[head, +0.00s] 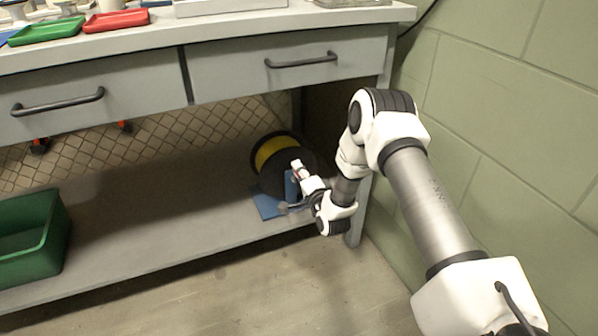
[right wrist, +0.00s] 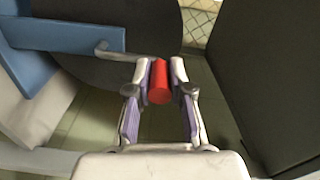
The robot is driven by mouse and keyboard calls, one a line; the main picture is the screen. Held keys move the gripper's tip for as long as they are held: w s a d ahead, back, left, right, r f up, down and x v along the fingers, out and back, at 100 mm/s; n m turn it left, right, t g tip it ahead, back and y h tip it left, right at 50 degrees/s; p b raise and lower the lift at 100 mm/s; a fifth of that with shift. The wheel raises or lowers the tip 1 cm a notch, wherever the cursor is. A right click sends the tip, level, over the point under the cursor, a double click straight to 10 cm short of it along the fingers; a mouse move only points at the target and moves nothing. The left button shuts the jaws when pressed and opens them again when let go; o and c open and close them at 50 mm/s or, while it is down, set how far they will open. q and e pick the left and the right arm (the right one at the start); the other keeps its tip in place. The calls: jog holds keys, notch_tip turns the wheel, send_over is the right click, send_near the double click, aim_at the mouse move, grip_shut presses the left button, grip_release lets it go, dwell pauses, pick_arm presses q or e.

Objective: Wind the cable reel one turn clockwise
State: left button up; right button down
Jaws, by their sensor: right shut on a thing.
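The cable reel (head: 266,153), black flanges with yellow cable between them, stands on a blue stand (head: 267,201) on the lower shelf under the bench. In the right wrist view the reel's dark flange (right wrist: 105,75) and the blue stand (right wrist: 70,35) show at upper left. My right gripper (head: 293,189) is at the front of the reel. In the right wrist view its fingers (right wrist: 160,70) are shut on a red crank handle (right wrist: 160,85), which sits between them. A pale crank arm (right wrist: 120,54) runs left from the handle. My left gripper is not in view.
A bench leg (head: 356,210) stands right of the reel, close to my right arm. A green block wall (head: 500,130) is farther right. Drawers (head: 262,65) hang above the shelf. A green crate (head: 62,235) sits at the shelf's left; the shelf between is clear.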

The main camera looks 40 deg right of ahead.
jog(key=c, duration=1)
grip_release()
jog(key=shift+c, duration=0.2)
jog(key=v, duration=1.2)
